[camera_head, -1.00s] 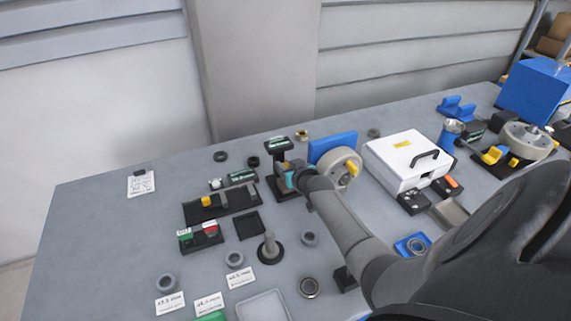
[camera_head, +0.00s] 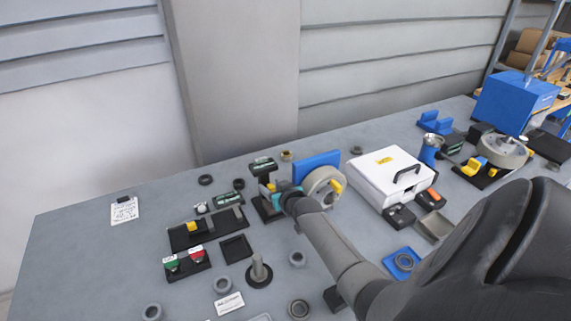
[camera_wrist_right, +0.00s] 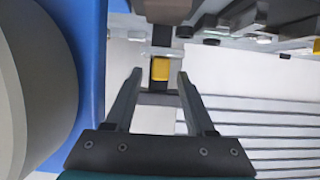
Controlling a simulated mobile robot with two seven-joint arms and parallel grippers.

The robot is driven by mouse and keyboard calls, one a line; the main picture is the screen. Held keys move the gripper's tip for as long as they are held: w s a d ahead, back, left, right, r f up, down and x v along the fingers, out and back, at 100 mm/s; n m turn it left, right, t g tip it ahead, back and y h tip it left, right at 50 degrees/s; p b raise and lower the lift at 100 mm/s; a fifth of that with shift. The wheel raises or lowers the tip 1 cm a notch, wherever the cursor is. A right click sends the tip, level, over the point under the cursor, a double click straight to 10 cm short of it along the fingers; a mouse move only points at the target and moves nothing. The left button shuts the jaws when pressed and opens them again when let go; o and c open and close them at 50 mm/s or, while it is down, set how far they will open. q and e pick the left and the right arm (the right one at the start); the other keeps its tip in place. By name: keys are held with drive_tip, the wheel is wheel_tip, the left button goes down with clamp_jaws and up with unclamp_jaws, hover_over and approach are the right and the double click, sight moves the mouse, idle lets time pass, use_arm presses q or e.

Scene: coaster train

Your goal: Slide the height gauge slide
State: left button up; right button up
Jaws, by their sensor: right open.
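The height gauge (camera_head: 262,167) stands at the middle back of the bench, with a dark display head on a post above a black base. Its yellow slide (camera_wrist_right: 160,69) shows in the right wrist view, on the dark post between my two fingers. My right gripper (camera_head: 275,190) is beside the gauge in the head view. In the right wrist view, my right gripper (camera_wrist_right: 160,80) is open, its fingertips on either side of the yellow slide with gaps visible. In the head view the slide is partly hidden by my gripper. My left gripper is not in view.
A blue block (camera_head: 316,163) and a grey wheel (camera_head: 322,186) stand close to the right of my gripper. A white case (camera_head: 378,180) is farther right. Black fixtures (camera_head: 208,229) and a post on a round base (camera_head: 259,273) lie to the left and front.

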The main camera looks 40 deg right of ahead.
drive_tip(key=p+v, duration=0.3)
drive_tip(key=v, duration=1.1)
drive_tip(key=shift+r, duration=0.15)
drive_tip(key=shift+d, duration=0.1)
